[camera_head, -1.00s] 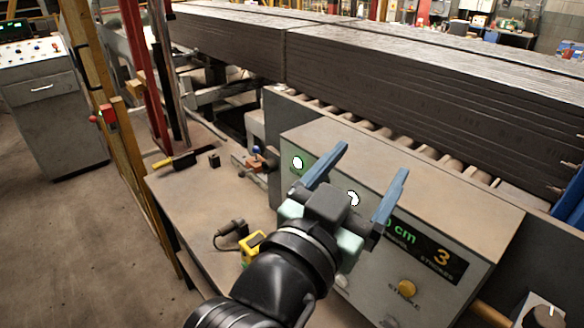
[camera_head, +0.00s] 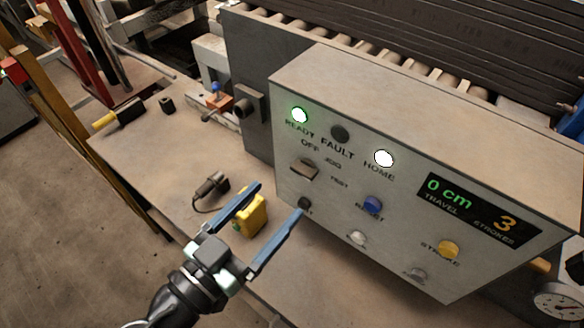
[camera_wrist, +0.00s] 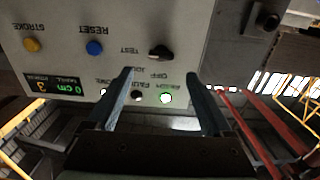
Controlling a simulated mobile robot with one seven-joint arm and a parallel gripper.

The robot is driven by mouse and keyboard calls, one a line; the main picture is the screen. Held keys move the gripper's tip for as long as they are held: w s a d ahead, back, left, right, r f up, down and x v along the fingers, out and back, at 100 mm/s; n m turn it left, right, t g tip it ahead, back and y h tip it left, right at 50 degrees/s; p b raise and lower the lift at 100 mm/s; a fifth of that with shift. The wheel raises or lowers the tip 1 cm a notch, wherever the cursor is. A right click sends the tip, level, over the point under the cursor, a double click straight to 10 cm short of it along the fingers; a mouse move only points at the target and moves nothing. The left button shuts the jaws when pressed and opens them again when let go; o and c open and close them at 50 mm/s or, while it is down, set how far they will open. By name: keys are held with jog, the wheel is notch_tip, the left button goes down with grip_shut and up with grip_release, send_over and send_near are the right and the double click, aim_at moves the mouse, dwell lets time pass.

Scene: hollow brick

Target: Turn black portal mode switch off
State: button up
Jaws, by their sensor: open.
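The black portal mode switch (camera_head: 304,168) is a rotary knob on the front of the grey control box (camera_head: 425,255), below the READY and FAULT lamps. OFF, JOG and TEST are printed around it. I cannot tell for sure which label it points to. The wrist view shows the panel upside down, with the switch (camera_wrist: 160,52) near the middle. My gripper (camera_head: 277,200) is open and empty, in front of the panel and lower left of the switch in the head view. In the wrist view its fingertips (camera_wrist: 160,75) lie either side of the switch's column, apart from it.
A green READY lamp (camera_head: 300,115) and a white HOME lamp (camera_head: 384,158) are lit. A blue RESET button (camera_head: 373,204) and yellow STROKE button (camera_head: 447,249) sit to the right. A yellow box (camera_head: 252,212) and a black plug (camera_head: 212,186) lie on the bench beside my gripper.

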aim_at(300, 173)
jog(key=p+x, duration=0.1)
jog(key=x, duration=0.6)
jog(key=shift+a+p, duration=0.1)
jog(key=shift+p, duration=0.3)
grip_shut()
